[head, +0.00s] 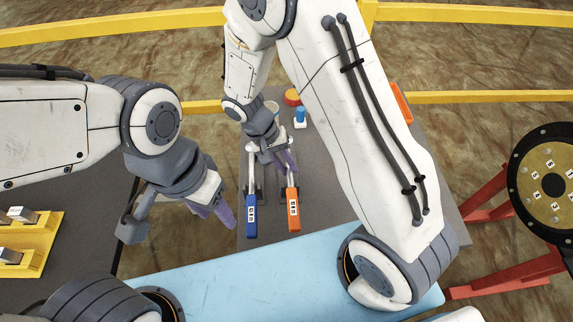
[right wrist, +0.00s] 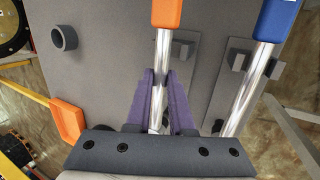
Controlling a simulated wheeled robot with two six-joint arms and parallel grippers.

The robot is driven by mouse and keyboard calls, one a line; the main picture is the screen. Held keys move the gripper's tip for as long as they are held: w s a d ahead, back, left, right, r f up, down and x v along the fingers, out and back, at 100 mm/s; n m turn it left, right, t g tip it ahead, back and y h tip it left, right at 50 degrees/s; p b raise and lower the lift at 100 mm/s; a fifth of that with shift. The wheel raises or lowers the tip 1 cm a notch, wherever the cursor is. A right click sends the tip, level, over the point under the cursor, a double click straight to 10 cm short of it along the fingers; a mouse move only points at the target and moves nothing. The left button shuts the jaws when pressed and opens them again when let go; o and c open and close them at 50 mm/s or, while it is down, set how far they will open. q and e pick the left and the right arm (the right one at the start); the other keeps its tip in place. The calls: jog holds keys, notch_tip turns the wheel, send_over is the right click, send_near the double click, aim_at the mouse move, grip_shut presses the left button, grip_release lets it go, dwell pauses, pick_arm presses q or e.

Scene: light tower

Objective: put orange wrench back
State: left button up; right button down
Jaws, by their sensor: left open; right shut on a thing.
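The orange wrench (head: 293,209) has an orange handle with a white label and a silver shaft. In the right wrist view its shaft (right wrist: 162,60) runs between the purple fingers of my right gripper (right wrist: 160,88), which is shut on it. The right gripper (head: 287,160) is over the grey table in the head view. A grey holder with a block (right wrist: 187,50) lies behind the shaft; I cannot tell whether the shaft sits in it. The blue wrench (head: 251,215) lies to the left, in its own holder (right wrist: 241,60). My left gripper (head: 223,214) is open and empty, left of the blue wrench.
The grey table (head: 325,190) has free room right of the orange wrench. A blue-topped object (head: 300,117), a red-orange round thing (head: 292,97) and an orange bin (head: 402,102) are farther back. A light blue surface (head: 230,290) is nearest. A yellow rack (head: 40,240) is at left.

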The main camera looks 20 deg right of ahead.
jog(key=shift+f+b, duration=0.9)
jog(key=shift+f, duration=0.35)
jog(key=c, duration=0.7)
grip_release()
jog(key=shift+r, duration=0.1)
jog(key=v, duration=1)
jog(key=shift+r, duration=0.2)
jog(key=shift+a, duration=0.1)
jog(key=s+a+r+n+y, duration=0.1)
jog(key=s+r+n, duration=0.1)
jog(key=s, duration=0.4)
jog(key=s+a+r+n+t+y, duration=0.1)
jog(key=s+r+n+y, duration=0.1)
jog(key=s, duration=0.4)
jog(key=s+a+r+n+t+y, duration=0.1)
jog(key=s+r+n+y, duration=0.1)
jog(key=s+n, duration=0.4)
jog(key=shift+s+a+r, duration=0.15)
jog(key=shift+a+r, duration=0.1)
jog(key=shift+r, duration=0.55)
